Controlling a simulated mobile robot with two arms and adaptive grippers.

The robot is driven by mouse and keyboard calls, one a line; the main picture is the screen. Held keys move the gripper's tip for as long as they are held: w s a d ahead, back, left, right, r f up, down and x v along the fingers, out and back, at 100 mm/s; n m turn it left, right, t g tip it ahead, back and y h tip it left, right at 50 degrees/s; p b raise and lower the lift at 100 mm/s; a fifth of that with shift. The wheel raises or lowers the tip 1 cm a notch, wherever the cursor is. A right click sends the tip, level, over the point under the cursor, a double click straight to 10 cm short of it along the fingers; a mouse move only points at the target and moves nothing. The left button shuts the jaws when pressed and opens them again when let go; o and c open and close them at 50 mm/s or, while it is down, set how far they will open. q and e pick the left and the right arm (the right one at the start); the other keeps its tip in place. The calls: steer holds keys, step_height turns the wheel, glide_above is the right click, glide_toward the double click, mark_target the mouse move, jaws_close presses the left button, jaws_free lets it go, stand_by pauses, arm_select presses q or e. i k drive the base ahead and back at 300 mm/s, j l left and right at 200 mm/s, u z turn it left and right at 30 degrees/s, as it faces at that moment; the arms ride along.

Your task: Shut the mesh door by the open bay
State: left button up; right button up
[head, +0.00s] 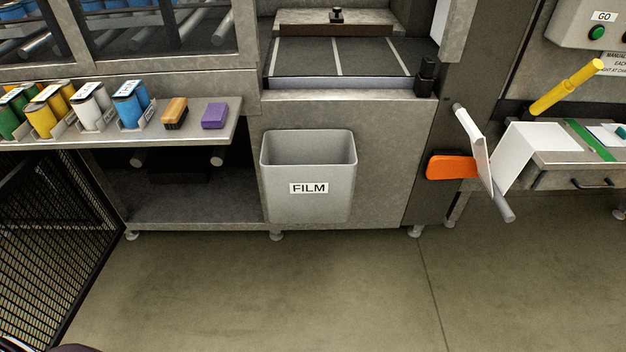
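The black mesh door (62,222) stands at the left edge, with its mesh panel angled away from the front of the machine. It is swung open, and its left part runs out of view. The open bay (190,180) is the dark space under the shelf, to the right of the door, with a bare lower plate and roller ends inside. The door does not cover the bay's front. Neither of my grippers can be made out. A small dark rounded shape shows at the bottom left edge, too little to identify.
A shelf (205,132) with colored canisters and two blocks juts out above the bay. A grey FILM bin (308,203) hangs right of the bay. An orange paddle (452,166) and a side table (560,180) are at right. The floor (270,300) in front is clear.

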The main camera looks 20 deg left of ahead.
mark_target(22, 170)
steer(key=k+j, duration=0.15)
steer(key=j, duration=0.25)
steer(key=k+j, duration=0.2)
steer(key=j, duration=0.2)
steer(key=k+j+z, duration=0.1)
steer(key=j, duration=0.3)
steer(key=k+j, duration=0.25)
steer(key=j, duration=0.15)
steer(key=k+j, duration=0.15)
steer(key=j, duration=0.25)
steer(key=k+j, duration=0.1)
steer(key=j, duration=0.3)
steer(key=k+j+z, duration=0.1)
steer(key=j, duration=0.3)
steer(key=k+j, duration=0.15)
steer(key=j, duration=0.25)
steer(key=k+j, duration=0.1)
steer(key=j, duration=0.25)
steer(key=k+j+z, duration=0.1)
steer(key=j, duration=0.3)
steer(key=k+j, duration=0.15)
steer(key=j, duration=0.25)
steer(key=i+j, duration=0.1)
steer(key=j, duration=0.55)
steer(key=i+j+z, duration=0.1)
steer(key=j, duration=0.55)
steer(key=i+j, duration=0.15)
steer(key=j, duration=0.5)
steer(key=z, duration=0.05)
